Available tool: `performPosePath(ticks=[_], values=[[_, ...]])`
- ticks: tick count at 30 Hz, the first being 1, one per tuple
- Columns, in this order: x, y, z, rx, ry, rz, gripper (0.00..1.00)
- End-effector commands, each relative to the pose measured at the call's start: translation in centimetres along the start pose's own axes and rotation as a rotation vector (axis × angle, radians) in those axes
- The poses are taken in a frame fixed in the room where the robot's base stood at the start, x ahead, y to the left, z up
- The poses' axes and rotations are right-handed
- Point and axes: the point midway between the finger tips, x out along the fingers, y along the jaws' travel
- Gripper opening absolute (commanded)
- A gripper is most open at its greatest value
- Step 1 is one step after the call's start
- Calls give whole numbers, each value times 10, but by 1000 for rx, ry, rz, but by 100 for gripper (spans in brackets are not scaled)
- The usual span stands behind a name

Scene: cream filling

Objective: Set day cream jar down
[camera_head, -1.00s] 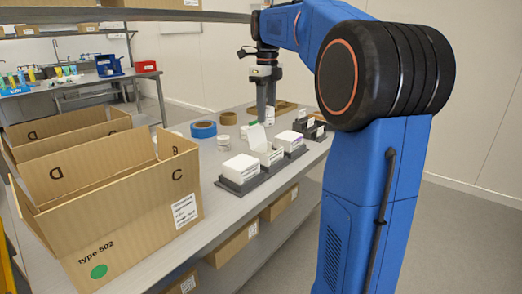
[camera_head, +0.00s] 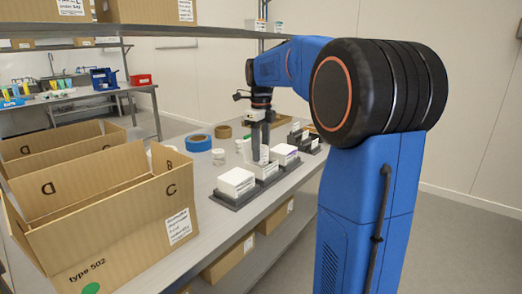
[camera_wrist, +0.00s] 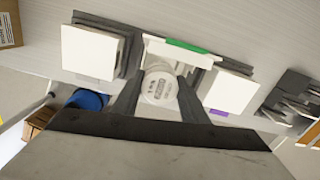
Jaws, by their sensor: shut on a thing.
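My gripper (camera_wrist: 155,95) is shut on the day cream jar (camera_wrist: 160,88), a small jar with a printed white lid, in the wrist view. The jar is at the opening of the middle carton (camera_wrist: 205,60), an open white box with its flap raised and a green edge. I cannot tell how deep the jar is in the carton. In the head view my gripper (camera_head: 262,148) points down at this carton, and the fingers hide the jar. Closed white boxes stand on either side, the left one (camera_head: 236,181) and the right one (camera_head: 285,153).
The boxes sit in dark holders on the grey table (camera_head: 205,180). Small jars (camera_head: 218,156), a blue tape roll (camera_head: 198,142) and a brown roll (camera_head: 223,131) lie behind. Large open cardboard boxes (camera_head: 110,215) fill the left side. A shelf edge (camera_head: 165,30) hangs above.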

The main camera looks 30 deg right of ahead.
Motion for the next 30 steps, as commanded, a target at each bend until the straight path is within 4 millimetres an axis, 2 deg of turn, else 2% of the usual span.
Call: performPosePath(ticks=[18, 19, 21, 30], values=[[12, 0, 0, 0, 0, 0, 12], [12, 0, 0, 0, 0, 0, 42], [12, 0, 0, 0, 0, 0, 58], [11, 0, 0, 0, 0, 0, 58]])
